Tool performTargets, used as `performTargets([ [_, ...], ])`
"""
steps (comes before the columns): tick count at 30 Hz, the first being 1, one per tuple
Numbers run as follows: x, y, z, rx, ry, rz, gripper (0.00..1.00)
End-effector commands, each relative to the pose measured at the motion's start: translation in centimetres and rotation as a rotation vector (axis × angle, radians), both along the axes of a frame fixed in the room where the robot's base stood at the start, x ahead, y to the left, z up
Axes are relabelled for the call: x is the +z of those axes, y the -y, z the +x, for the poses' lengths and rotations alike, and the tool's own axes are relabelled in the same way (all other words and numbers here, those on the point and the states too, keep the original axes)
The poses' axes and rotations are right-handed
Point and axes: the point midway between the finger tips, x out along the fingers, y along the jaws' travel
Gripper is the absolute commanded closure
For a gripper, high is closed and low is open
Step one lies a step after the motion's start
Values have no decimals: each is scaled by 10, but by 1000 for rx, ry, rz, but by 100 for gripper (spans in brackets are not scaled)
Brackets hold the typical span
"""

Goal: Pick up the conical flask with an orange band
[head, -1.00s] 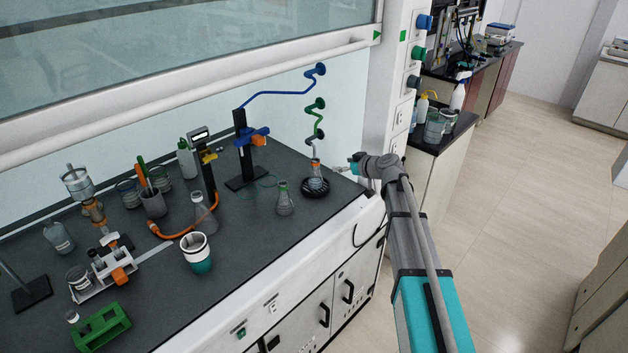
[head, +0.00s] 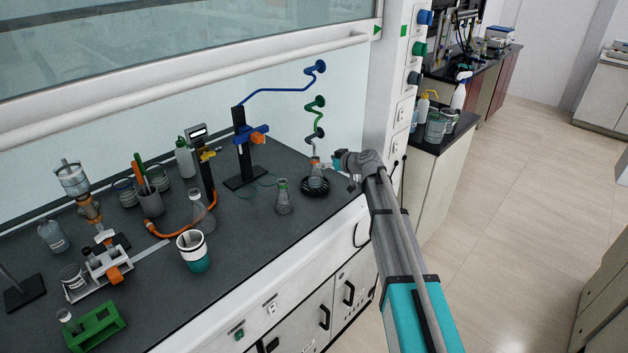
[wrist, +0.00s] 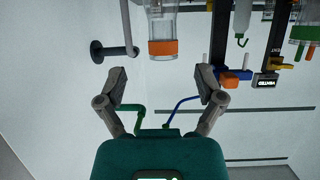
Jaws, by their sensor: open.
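The conical flask with an orange band (head: 315,174) stands upright on a black round base near the right end of the fumehood bench. In the wrist view, which looks upside down, this clear flask with its orange band (wrist: 163,48) is centred just beyond my fingertips. My gripper (wrist: 160,76) is open, with its two fingers apart and nothing between them. In the head view my gripper (head: 328,165) is beside the flask's neck, to its right. Whether it touches the flask cannot be told.
A conical flask with a green band (head: 283,198) stands just left of the black base (head: 315,189). A stand with a blue clamp (head: 243,160) is behind left. The bench front between the beaker (head: 194,254) and the green-banded flask is clear.

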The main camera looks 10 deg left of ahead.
Motion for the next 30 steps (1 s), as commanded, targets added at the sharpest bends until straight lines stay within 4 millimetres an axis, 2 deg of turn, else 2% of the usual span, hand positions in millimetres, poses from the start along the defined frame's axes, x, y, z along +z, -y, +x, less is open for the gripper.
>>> performTargets([
  [17, -5, -8, 7, 0, 0, 0, 13],
  [30, -22, -41, 32, 1, 0, -1, 13],
])
